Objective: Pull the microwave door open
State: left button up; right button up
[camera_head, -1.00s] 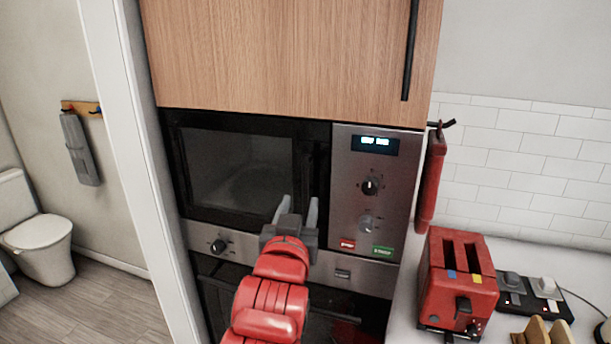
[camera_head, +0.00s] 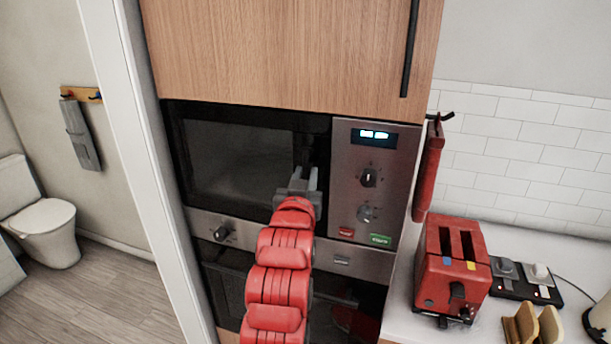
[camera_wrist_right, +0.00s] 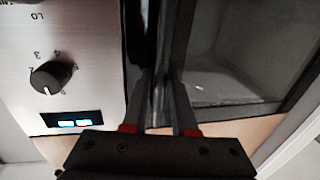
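The microwave (camera_head: 345,215) is built into the tall cabinet, with a dark glass door (camera_head: 225,160) on the left and a steel control panel on the right. The door looks closed or nearly so in the head view. Its dark vertical handle (camera_wrist_right: 157,60) runs beside the panel and shows between my fingers in the wrist view. My right gripper (camera_head: 305,180) is at this handle, its fingers close together on either side of it. The wrist view also shows both fingers (camera_wrist_right: 160,100); their contact with the handle is partly hidden. My left gripper is out of view.
A wooden cabinet door (camera_head: 290,50) is above, and an oven (camera_head: 225,280) is below. A red toaster (camera_head: 452,270) stands on the counter at right, beside a white tiled wall. A white door frame (camera_head: 140,170) borders the left side.

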grip_shut()
dwell(1.1)
